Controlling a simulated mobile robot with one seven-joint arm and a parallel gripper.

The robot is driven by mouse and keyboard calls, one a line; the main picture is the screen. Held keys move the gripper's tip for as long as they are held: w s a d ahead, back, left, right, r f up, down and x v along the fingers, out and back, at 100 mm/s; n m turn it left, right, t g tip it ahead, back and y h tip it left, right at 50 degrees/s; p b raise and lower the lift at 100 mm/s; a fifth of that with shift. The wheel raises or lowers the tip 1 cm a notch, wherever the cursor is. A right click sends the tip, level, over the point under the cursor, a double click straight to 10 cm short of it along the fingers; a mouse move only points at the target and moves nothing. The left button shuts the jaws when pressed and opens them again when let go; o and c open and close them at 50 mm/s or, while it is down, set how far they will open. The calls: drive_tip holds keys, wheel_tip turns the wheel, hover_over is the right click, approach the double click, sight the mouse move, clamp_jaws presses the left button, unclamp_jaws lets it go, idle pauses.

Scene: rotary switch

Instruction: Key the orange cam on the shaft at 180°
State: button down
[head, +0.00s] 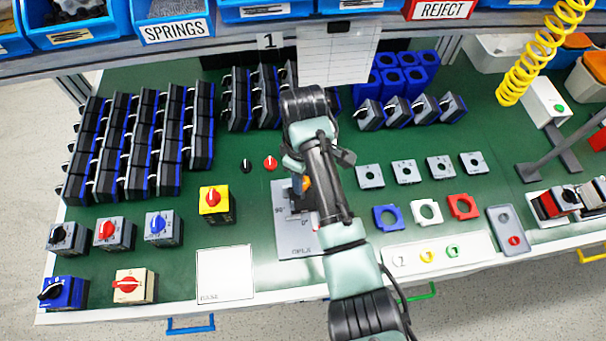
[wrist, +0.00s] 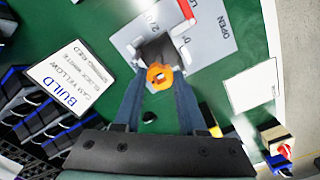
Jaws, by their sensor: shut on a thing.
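The orange cam (wrist: 160,77), a small ring with a central hole, sits between the fingertips of my gripper (wrist: 160,82). The fingers are shut on it. Beyond it in the wrist view is a grey fixture plate (wrist: 215,38) marked with angles and OPEN, with a grey block and a red lever (wrist: 188,22) on it. I cannot tell whether the cam touches the shaft; the shaft is not clearly visible. In the head view my arm hides most of the gripper, and a bit of orange shows beside it above the fixture plate (head: 287,240).
A white tray (head: 400,262) with small coloured rings lies right of the fixture. A blank-looking white card (head: 224,272) lies to its left. Assembled switches (head: 113,232) and dark stacked blocks fill the left. A BUILD card (wrist: 70,78) stands behind.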

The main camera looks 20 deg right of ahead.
drive_tip(key=shift+f+b, duration=0.55)
drive_tip(key=shift+f, duration=0.5)
drive_tip(key=shift+c, duration=2)
unclamp_jaws()
drive_tip(key=shift+r, duration=0.1)
wheel_tip(320, 180, up, 13)
drive_tip(key=p, duration=0.4)
drive_tip(key=shift+p, duration=0.35)
